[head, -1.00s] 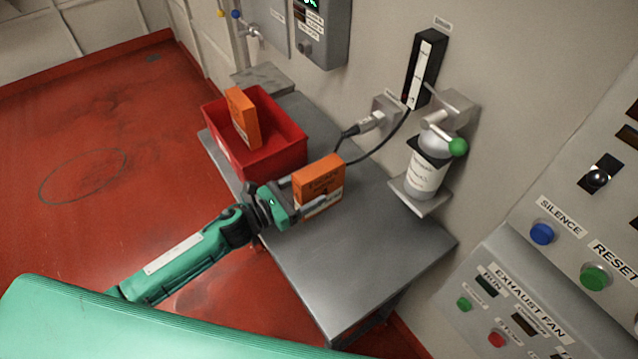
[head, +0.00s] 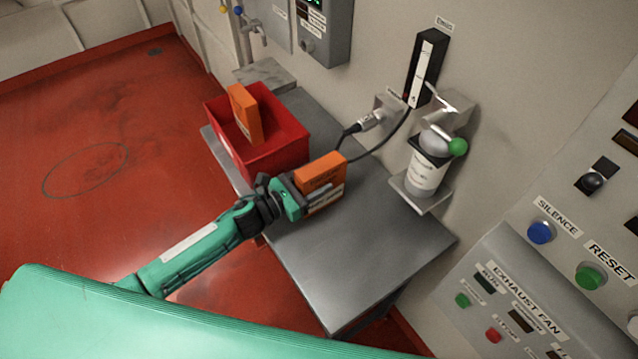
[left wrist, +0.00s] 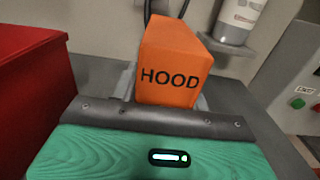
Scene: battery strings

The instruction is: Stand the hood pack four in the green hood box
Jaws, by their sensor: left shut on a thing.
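An orange pack (head: 322,178) stands on the grey bench in front of the red box, toward the wall side of my left gripper. In the left wrist view the pack (left wrist: 172,65) reads HOOD; its number cannot be read. My left gripper (head: 300,198) is shut on this pack, with a finger along each side. Whether the pack's underside touches the bench cannot be told. No green box shows in these views. The right gripper is not in view.
A red box (head: 270,160) on the bench (head: 340,270) holds another orange pack (head: 245,112), standing. A bottle (head: 428,170) in a wall bracket, a cable and a control panel (head: 520,290) are at the right. The near part of the bench is clear.

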